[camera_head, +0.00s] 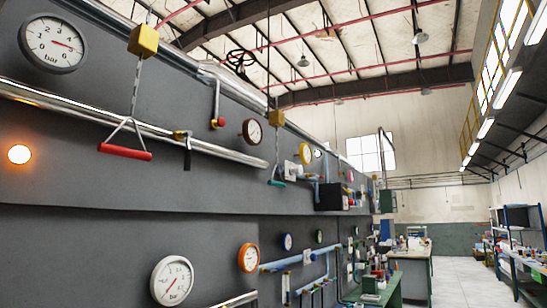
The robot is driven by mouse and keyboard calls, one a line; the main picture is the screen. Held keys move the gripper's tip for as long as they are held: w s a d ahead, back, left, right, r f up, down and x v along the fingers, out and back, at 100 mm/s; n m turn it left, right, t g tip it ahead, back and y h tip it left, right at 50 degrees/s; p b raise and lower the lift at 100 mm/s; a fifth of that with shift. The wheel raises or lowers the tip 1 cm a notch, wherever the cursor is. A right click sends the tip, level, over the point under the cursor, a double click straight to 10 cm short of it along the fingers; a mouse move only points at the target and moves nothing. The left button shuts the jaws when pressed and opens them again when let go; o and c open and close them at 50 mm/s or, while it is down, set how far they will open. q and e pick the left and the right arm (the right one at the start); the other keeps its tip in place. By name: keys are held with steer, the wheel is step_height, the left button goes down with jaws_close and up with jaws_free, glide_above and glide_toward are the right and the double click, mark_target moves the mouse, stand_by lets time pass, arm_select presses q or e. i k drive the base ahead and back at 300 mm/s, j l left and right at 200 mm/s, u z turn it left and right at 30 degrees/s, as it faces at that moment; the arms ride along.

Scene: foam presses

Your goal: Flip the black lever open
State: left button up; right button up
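A black lever (187,155) hangs down from a yellow-brass valve fitting (181,135) just under the silver pipe on the dark grey wall panel, left of centre. It points straight down. Neither of my grippers shows in the head view.
A red pull handle (125,152) hangs on a chain from a yellow box (143,41) left of the lever. A red-knobbed lever (217,122) is to its right. Gauges (53,43) and an orange lamp (19,154) sit on the panel. A green bench (385,291) is further back; the floor at right looks free.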

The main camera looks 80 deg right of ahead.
mark_target(188, 153)
steer(key=z, duration=2)
